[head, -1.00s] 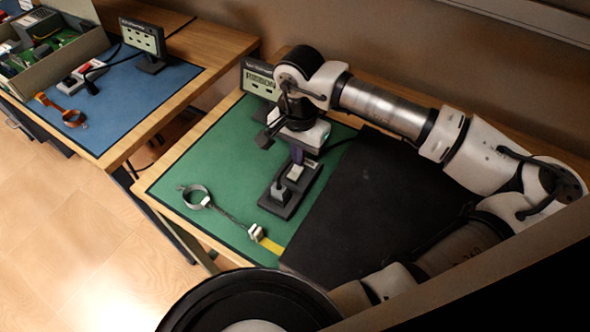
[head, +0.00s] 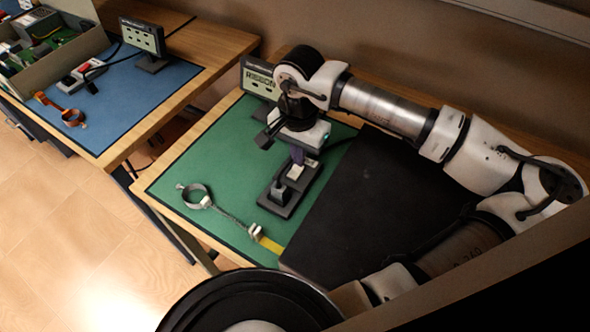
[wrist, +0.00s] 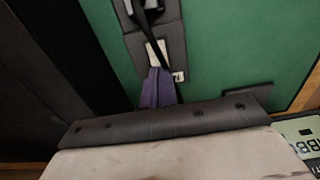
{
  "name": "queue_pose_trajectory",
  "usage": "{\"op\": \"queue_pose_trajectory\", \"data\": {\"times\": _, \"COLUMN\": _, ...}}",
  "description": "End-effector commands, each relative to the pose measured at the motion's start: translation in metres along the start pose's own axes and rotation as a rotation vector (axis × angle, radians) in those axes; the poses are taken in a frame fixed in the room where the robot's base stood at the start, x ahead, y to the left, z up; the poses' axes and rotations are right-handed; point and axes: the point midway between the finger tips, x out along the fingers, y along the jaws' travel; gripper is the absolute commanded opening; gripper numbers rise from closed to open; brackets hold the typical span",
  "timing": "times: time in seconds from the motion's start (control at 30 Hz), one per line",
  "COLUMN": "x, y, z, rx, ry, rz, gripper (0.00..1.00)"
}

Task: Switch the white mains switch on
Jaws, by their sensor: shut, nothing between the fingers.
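The white mains switch (head: 296,171) sits on the far end of a dark socket strip (head: 287,202) on the green mat. It also shows as a white rocker (wrist: 156,53) in the wrist view. I cannot tell which way it is tipped. My gripper (head: 298,160) is shut and empty, with purple fingers pointing down right at the switch. In the wrist view the fingertips (wrist: 159,73) overlap the switch's near end; whether they touch it is unclear. A grey plug (head: 281,190) stands at the strip's near end.
A display (head: 259,78) stands behind my gripper. A black panel (head: 370,205) lies right of the strip. Another bench with a blue mat (head: 125,110) carries a red-switched strip (head: 78,77).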

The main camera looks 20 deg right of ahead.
Motion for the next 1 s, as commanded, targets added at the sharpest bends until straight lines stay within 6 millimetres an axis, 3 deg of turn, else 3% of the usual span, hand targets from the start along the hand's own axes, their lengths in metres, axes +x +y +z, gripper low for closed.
{"op": "queue_pose_trajectory", "data": {"times": 1.0, "x": 0.014, "y": 0.000, "z": 0.000, "rx": 0.000, "ry": 0.000, "rz": 0.000, "gripper": 0.00}}
